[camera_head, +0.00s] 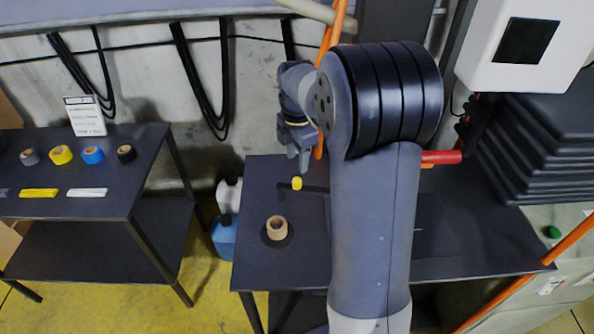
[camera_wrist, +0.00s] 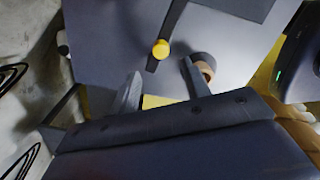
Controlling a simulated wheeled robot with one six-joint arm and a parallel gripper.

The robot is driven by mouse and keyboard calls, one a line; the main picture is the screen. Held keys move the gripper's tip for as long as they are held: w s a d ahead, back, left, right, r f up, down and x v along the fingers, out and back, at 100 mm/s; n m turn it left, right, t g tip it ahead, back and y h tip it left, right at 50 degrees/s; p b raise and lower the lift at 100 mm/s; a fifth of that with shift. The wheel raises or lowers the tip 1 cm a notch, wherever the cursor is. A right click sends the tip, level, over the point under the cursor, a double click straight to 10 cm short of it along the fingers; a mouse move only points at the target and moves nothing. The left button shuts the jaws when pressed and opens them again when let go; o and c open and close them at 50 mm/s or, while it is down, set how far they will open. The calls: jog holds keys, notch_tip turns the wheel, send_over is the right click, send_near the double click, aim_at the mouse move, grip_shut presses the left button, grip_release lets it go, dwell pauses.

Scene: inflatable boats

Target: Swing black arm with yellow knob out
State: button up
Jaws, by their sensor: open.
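The yellow knob (camera_head: 296,183) stands at the end of a thin black arm (camera_head: 316,189) over the dark table, left of my own arm. The rest of the black arm is hidden behind my own arm in the head view. In the wrist view the yellow knob (camera_wrist: 161,49) sits near the lower end of the black arm (camera_wrist: 173,22), which runs up out of the picture. My gripper (camera_head: 303,160) is above and apart from the knob in the head view. In the wrist view my gripper (camera_wrist: 160,90) has its two fingers spread, with nothing between them.
A tan tape roll (camera_head: 277,228) is on the dark table (camera_head: 465,240), in front of the knob. A red bar (camera_head: 441,157) shows behind my arm. A side table (camera_head: 115,203) with tape rolls stands at left. Black stacked shapes (camera_head: 540,150) stand at right.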

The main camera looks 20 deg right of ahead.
jog(key=shift+r, duration=1.5)
